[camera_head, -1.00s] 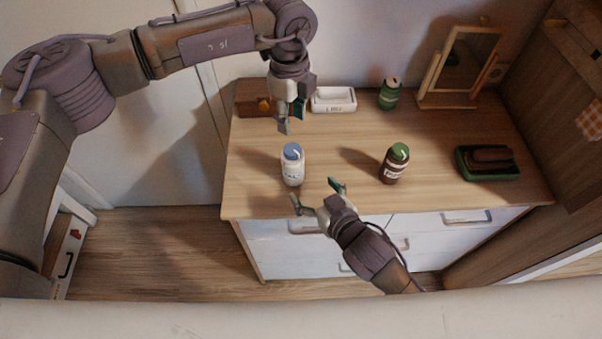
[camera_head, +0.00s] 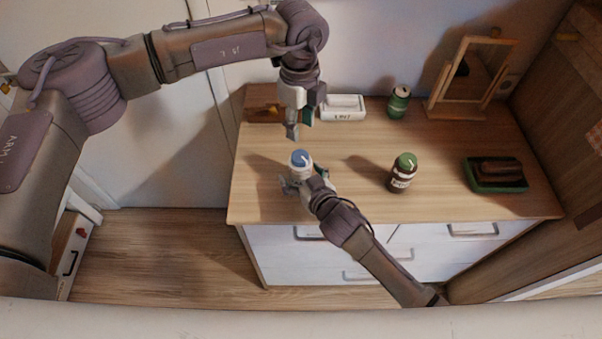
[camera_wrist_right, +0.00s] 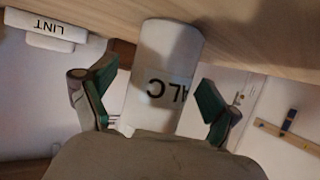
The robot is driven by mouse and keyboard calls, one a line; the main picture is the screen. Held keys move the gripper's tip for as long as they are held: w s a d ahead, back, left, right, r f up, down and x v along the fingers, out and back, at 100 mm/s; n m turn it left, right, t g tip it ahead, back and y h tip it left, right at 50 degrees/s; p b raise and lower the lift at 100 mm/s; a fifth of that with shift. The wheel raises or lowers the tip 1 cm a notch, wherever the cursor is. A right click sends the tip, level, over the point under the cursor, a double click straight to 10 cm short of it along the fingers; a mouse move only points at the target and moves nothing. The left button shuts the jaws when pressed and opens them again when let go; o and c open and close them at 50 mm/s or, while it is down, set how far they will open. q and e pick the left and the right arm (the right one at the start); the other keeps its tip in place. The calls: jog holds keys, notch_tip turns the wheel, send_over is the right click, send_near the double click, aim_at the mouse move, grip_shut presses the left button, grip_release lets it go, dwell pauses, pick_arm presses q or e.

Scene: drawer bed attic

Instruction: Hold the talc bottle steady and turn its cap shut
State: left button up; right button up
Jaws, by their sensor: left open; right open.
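The white talc bottle (camera_head: 297,174) with a blue cap (camera_head: 301,158) stands upright on the dresser's left part. In the right wrist view the bottle (camera_wrist_right: 165,70) shows part of its label, "ALC". My right gripper (camera_head: 298,186) is open, with its fingers on either side of the bottle's body. In the wrist view gaps show between the green pads of the right gripper (camera_wrist_right: 152,95) and the bottle. My left gripper (camera_head: 299,126) is open and points down, above and behind the blue cap. The right hand hides the bottle's lower part in the head view.
A brown bottle with a green cap (camera_head: 403,173) stands to the right. A green can (camera_head: 398,103), a white lint box (camera_head: 343,110), a wooden box (camera_head: 263,104) and a mirror (camera_head: 470,80) stand at the back. A green tray (camera_head: 497,187) lies far right. The middle is clear.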

jog(key=c, duration=1.3)
pick_arm(q)
jog(key=shift+o, duration=1.1)
pick_arm(e)
jog(key=shift+c, duration=0.3)
pick_arm(q)
jog(key=shift+o, duration=1.3)
jog(key=shift+s+d+f, duration=0.2)
jog(key=shift+s+d, duration=0.05)
jog(key=shift+d, duration=0.05)
jog(key=s+d+f+m+g+h, duration=0.1)
jog(key=s+d+m, duration=0.1)
jog(key=s+d+f+m+g+h, duration=0.1)
jog(key=s+d+m+h, duration=0.1)
jog(key=d, duration=0.1)
jog(key=s+d+f+m+h, duration=0.1)
jog(key=s+d+m, duration=0.1)
jog(key=d+m, duration=0.1)
jog(key=shift+s+f+g+h, duration=0.15)
jog(key=shift+s+g+h, duration=0.25)
jog(key=s+d+m+g+h, duration=0.1)
jog(key=s+d+m+h, duration=0.2)
jog(key=d+m, duration=0.1)
jog(key=m+t+h, duration=0.5)
jog(key=m+t, duration=0.4)
jog(key=t, duration=0.7)
send_near(293, 161)
jog(key=x, duration=1.2)
jog(key=shift+d, duration=0.15)
